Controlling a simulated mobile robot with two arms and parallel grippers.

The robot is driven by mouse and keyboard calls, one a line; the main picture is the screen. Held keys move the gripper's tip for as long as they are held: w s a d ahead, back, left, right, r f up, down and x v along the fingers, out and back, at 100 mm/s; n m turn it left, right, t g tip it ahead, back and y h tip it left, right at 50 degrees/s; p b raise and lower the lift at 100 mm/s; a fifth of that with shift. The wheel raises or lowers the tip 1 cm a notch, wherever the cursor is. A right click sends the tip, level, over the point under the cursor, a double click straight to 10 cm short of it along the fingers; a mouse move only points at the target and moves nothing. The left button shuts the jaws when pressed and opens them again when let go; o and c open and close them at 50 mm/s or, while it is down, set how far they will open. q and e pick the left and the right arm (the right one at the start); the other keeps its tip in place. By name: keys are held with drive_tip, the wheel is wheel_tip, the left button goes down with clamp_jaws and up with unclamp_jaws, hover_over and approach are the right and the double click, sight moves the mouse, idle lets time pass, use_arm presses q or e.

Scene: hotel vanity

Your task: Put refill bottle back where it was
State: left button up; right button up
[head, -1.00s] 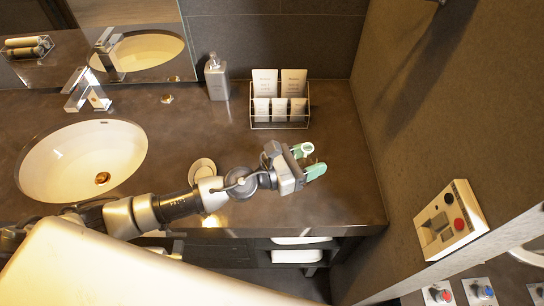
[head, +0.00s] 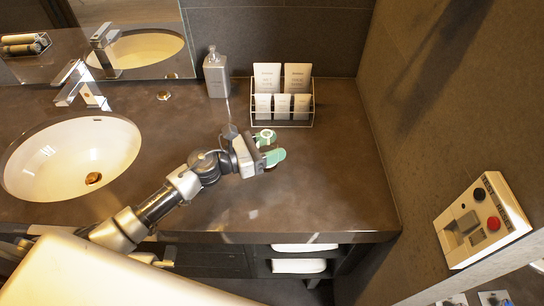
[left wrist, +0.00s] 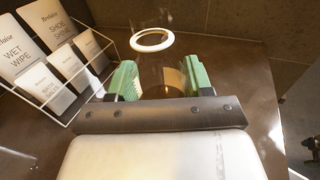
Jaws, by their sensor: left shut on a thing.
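My left gripper (head: 269,147), with green fingertips, is over the counter in front of the wire rack. In the left wrist view its fingers (left wrist: 161,82) are closed on a clear object with a white ring at its top, which I take as the refill bottle (left wrist: 153,40). Its white ring also shows in the head view (head: 265,136) between the fingertips. The clear body is hard to make out, and its lower part is hidden by the gripper. I cannot tell whether its base touches the counter. My right gripper is not in view.
A wire rack (head: 282,122) of cards and packets stands close behind the gripper. A grey pump dispenser (head: 216,75) is left of it. The sink (head: 70,155) and tap (head: 80,85) are at left. The counter (head: 330,190) is clear at right, up to the side wall.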

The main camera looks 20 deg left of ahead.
use_arm(q)
wheel_tip(320, 180, down, 3)
drive_tip(key=shift+f, duration=0.2)
drive_tip(key=shift+f, duration=0.1)
drive_tip(key=shift+f, duration=0.15)
drive_tip(key=o, duration=1)
drive_tip(key=shift+c, duration=0.2)
